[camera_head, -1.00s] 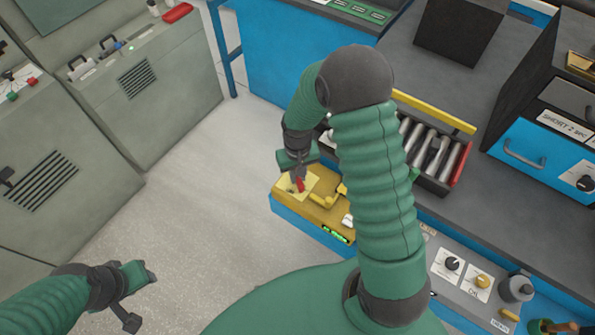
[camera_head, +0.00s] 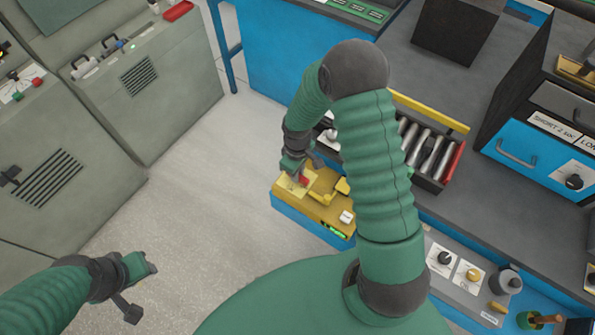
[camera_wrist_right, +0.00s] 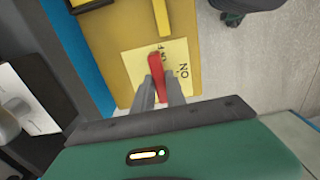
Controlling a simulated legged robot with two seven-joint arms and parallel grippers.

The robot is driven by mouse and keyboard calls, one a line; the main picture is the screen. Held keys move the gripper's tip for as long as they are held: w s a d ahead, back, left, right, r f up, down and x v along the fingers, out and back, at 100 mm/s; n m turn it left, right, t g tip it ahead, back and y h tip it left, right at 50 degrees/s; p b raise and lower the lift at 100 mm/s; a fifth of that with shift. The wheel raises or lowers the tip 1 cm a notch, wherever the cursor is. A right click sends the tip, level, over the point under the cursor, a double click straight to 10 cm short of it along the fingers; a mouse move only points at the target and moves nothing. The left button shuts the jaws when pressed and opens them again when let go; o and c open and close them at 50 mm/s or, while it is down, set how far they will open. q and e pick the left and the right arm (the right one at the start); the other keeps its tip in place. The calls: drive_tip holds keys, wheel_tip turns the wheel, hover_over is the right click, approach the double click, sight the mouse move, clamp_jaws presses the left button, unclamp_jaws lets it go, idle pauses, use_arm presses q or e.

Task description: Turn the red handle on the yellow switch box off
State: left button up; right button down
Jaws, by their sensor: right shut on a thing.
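The yellow switch box (camera_head: 324,211) sits on a blue base at the bench's left end. Its red handle (camera_wrist_right: 157,76) stands over a pale plate (camera_wrist_right: 143,60) lettered OFF and ON. In the right wrist view the handle's far end is close to the OFF lettering, with ON to its right. My right gripper (camera_wrist_right: 161,92) is shut on the handle, one grey finger on each side. In the head view the gripper (camera_head: 297,178) partly covers the handle (camera_head: 304,181). My left gripper (camera_head: 143,287) is open and empty above the floor at lower left.
A yellow lever (camera_head: 326,184) is on the box beside the plate. A tray of grey cylinders (camera_head: 428,150) stands on the bench behind my right arm. A panel with knobs (camera_head: 452,280) lies to the right. Grey cabinets (camera_head: 150,80) line the left; the floor between is clear.

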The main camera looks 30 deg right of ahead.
drive_tip(key=shift+w+r, duration=0.1)
drive_tip(key=shift+w, duration=0.15)
drive_tip(key=c, duration=1.4)
unclamp_jaws()
drive_tip(key=shift+o, duration=0.2)
drive_tip(key=shift+s, duration=0.1)
wheel_tip(320, 180, up, 16)
drive_tip(key=shift+r+p, duration=0.25)
drive_tip(key=shift+p, duration=0.15)
